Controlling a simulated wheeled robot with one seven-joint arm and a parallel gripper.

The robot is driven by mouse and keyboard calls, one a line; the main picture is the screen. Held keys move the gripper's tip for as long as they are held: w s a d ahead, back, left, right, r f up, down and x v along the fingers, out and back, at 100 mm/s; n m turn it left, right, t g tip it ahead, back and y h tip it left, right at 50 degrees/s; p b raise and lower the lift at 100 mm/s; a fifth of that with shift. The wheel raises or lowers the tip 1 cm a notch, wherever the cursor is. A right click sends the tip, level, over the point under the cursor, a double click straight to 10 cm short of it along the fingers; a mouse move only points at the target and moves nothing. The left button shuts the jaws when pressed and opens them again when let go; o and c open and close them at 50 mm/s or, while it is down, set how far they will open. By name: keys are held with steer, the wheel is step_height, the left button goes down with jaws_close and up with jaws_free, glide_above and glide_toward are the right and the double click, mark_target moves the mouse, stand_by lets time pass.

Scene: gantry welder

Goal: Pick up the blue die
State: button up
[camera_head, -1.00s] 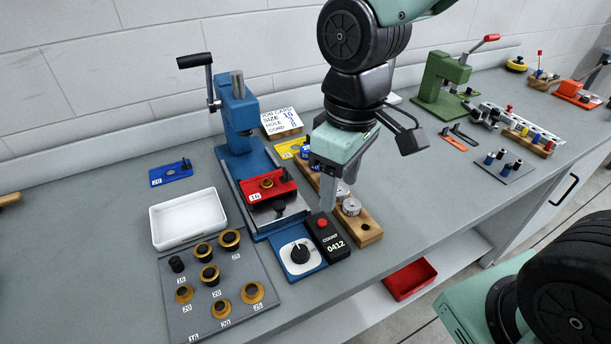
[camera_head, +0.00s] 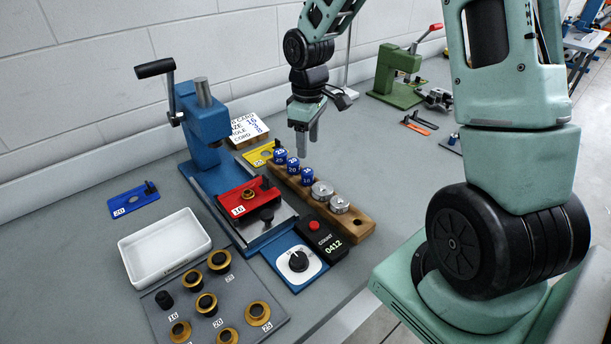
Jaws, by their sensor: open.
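Three blue cylindrical dies with white numbers stand in a row in a wooden rack (camera_head: 361,230): the far one (camera_head: 280,156), the middle one (camera_head: 293,165) and the near one (camera_head: 307,177). The far two seem to read 25 and 20; the near number is hard to read. My gripper (camera_head: 307,146) is open, with its fingers pointing down. In the picture its fingertips lie just above and right of the middle die, apart from it. Nothing shows between the fingers. Its exact height and depth over the rack cannot be told.
A blue press (camera_head: 206,135) with a red block (camera_head: 249,195) stands to the left, a counter box (camera_head: 325,240) in front. A white tray (camera_head: 165,246) and grey board (camera_head: 240,300) lie further left. Bench right of the rack is clear.

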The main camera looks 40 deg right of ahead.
mark_target(307, 170)
step_height(307, 170, down, 10)
steer(key=shift+a+f+p, duration=0.1)
steer(key=shift+p, duration=0.35)
steer(key=c, duration=1.1)
